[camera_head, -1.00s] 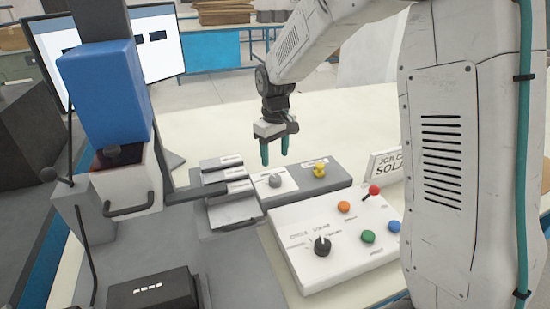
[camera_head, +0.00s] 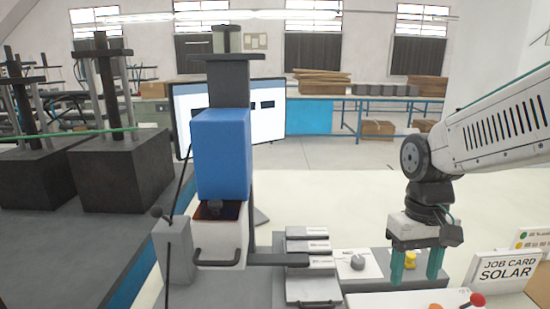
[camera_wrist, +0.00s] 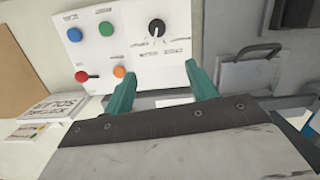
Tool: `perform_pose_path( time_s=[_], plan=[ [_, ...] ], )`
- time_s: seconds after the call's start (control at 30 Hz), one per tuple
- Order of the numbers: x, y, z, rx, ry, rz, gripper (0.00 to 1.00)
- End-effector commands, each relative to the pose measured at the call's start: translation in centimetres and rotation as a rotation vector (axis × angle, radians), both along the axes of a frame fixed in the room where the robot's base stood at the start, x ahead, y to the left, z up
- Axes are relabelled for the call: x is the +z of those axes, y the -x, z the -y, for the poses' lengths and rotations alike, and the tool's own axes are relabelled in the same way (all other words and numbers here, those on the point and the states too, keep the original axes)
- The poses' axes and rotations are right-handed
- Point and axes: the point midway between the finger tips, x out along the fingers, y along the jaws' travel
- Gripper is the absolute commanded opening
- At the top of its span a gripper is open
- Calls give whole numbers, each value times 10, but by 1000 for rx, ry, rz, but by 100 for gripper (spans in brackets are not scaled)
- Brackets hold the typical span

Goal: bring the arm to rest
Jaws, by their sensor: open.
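My gripper (camera_head: 415,266) hangs from my white arm at the right of the head view, pointing down. Its two teal fingers are apart with nothing between them. In the head view it is in front of or above the grey block with the yellow knob (camera_head: 410,260); the height gap is hard to tell. In the wrist view the teal fingers (camera_wrist: 160,88) are spread, and the white control panel (camera_wrist: 130,35) with blue, green, red and orange controls and a black knob lies beyond them.
A blue-and-white press machine (camera_head: 221,155) stands left of my gripper, with a grey drawer-like unit (camera_head: 312,288) beside it. A job card sign reading SOLAR (camera_head: 505,268) stands to the right. A monitor (camera_head: 270,110) is behind the press. The pale tabletop (camera_head: 340,205) behind is clear.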

Motion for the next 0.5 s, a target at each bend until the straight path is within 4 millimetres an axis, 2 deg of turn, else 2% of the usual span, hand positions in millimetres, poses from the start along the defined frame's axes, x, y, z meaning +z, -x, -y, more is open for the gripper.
perform_pose_path(
  time_s=[0.03,0.1,0.3,0.4,0.5],
  plan=[
    [8,20,2,-18,2,18,57],
    [16,45,4,-41,3,36,57],
    [29,106,9,-87,4,113,57],
    [33,123,10,-94,2,162,57],
    [39,132,11,-98,0,209,57]
  ],
)
